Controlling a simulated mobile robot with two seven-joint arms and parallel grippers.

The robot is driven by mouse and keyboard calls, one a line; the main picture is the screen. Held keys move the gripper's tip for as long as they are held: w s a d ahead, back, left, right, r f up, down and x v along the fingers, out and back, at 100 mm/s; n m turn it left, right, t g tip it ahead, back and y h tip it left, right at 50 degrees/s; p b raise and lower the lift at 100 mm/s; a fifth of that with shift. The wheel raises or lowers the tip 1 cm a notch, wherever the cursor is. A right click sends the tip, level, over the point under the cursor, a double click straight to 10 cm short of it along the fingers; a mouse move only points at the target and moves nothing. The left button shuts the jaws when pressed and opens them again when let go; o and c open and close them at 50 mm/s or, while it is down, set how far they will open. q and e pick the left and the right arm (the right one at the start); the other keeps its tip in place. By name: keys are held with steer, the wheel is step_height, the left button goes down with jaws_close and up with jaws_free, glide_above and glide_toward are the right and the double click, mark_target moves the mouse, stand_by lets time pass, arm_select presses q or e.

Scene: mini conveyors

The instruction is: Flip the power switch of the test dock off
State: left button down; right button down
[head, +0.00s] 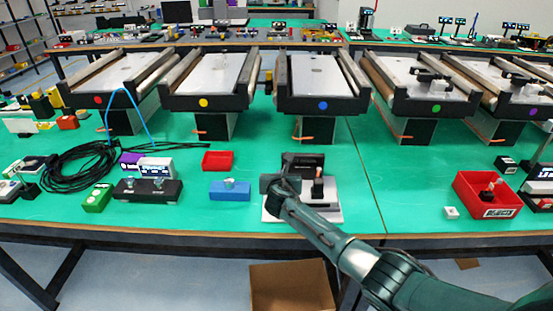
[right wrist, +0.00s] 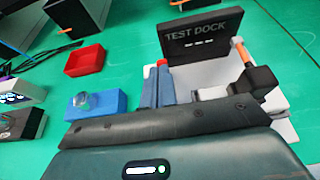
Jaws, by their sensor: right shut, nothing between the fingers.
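The test dock (head: 303,164) stands near the front edge of the green table, with a light base and an upright black panel. In the right wrist view its panel (right wrist: 202,38) reads "TEST DOCK". My right gripper (head: 273,184) is at the left part of the dock, shut and empty. In the right wrist view its blue-grey fingers (right wrist: 156,88) are side by side over the base. A small red part (right wrist: 162,62) shows just beyond the fingertips; I cannot tell whether it is the power switch, its position, or whether the fingers touch it. My left gripper is out of view.
A black clamp-like part (right wrist: 250,84) with an orange-tipped lever (right wrist: 241,50) sits on the dock's right side. Left of the dock are a blue block (head: 230,191) and a red tray (head: 217,160). A red bin (head: 468,199) stands at right. Conveyors (head: 322,102) stand behind.

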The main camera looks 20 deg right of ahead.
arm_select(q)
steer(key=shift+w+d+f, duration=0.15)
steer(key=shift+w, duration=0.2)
arm_select(e)
steer(key=s+a+r, duration=0.1)
steer(key=s+r, duration=0.2)
steer(key=r, duration=0.5)
steer(key=shift+s+r, duration=0.35)
steer(key=shift+s, duration=0.05)
steer(key=shift+f, duration=0.1)
